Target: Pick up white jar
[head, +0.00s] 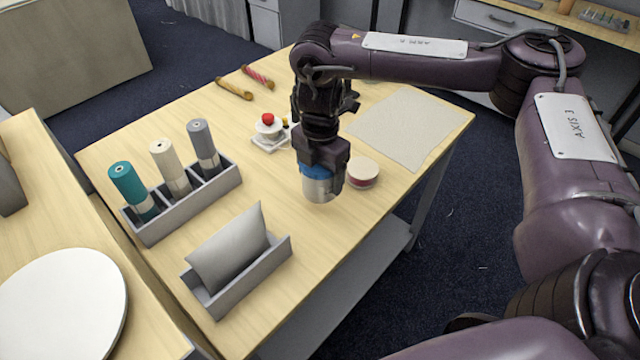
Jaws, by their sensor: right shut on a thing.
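My right gripper (322,165) reaches down over the middle of the table and is shut on a pale, whitish-grey jar (319,190) with a blue band at its top. The jar is upright, and the fingers hide part of its upper side. I cannot tell whether its base touches the table or hangs just above it. A low round jar (362,173) with a cream top and reddish side stands just right of the gripper. My left gripper is not in view.
A grey rack (190,204) holds teal, cream and grey bottles at left. A grey tray (240,276) with a grey pouch is in front. A small white dish with a red ball (268,119) stands behind. A pale cloth (405,128) lies at right; two rolled sticks (235,89) lie farther back.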

